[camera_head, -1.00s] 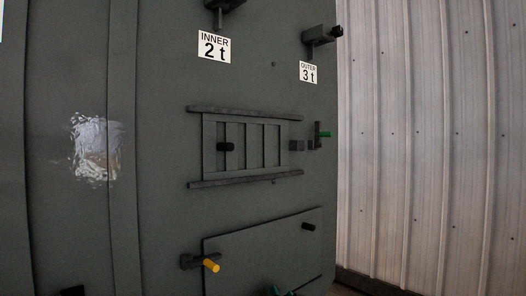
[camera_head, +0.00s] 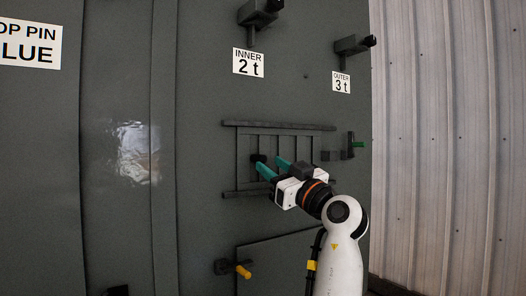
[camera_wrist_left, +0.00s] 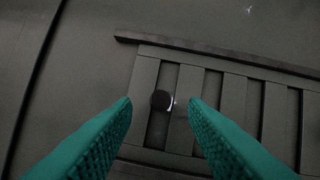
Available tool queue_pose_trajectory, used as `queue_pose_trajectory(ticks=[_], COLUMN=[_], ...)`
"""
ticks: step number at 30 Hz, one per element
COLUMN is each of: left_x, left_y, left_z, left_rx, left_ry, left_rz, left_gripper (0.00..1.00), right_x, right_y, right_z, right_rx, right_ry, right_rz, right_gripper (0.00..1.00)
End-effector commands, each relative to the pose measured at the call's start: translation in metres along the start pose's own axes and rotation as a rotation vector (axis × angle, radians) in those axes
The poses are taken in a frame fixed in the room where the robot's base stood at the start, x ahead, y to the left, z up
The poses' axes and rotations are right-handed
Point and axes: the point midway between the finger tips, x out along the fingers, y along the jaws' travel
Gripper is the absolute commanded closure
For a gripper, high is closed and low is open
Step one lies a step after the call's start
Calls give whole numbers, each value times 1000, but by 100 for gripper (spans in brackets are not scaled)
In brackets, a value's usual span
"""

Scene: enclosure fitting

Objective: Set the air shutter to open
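The air shutter (camera_head: 244,150) is a dark slatted panel between two horizontal rails on the grey enclosure wall. It also shows in the left wrist view (camera_wrist_left: 226,100). Its black knob (camera_head: 257,158) sits near the panel's left end, and in the left wrist view the knob (camera_wrist_left: 161,100) lies between and beyond the fingertips. My left gripper (camera_head: 274,167) is open, with teal fingers pointing at the panel around the knob's place. The fingers are spread on either side of the knob in the wrist view; contact is not visible. My right gripper is not in view.
A latch with a green-tipped handle (camera_head: 358,144) is right of the shutter. Labels "INNER 2 t" (camera_head: 249,62) and "OUTER 3 t" (camera_head: 341,82) hang above, under black brackets. A yellow-tipped handle (camera_head: 243,271) is below. A corrugated wall (camera_head: 450,140) stands at right.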

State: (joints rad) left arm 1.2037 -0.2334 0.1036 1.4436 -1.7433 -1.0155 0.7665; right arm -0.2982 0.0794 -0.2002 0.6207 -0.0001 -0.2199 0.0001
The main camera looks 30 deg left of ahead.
Motion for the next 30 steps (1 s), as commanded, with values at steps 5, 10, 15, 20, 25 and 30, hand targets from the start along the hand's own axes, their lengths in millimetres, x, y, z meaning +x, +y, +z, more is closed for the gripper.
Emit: queue_pose_trajectory(ticks=[5, 10, 15, 20, 25, 30], left_x=[31, 44, 47, 47, 47, 46], left_y=[-1, 0, 0, 0, 0, -1], left_z=[2, 1, -1, -1, -1, -1], left_rx=[3, 2, 2, 2, 2, 2], left_ry=[1, 0, 1, 0, 0, 0], left_rz=[0, -1, -2, -2, -2, -2], left_gripper=[60, 60, 60, 60, 88, 100], right_x=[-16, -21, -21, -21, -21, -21], right_y=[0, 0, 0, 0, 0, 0], right_z=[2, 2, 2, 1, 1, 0], right_rx=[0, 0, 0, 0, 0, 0], right_ry=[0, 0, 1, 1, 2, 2], right_rz=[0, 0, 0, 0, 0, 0], right_gripper=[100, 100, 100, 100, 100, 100])
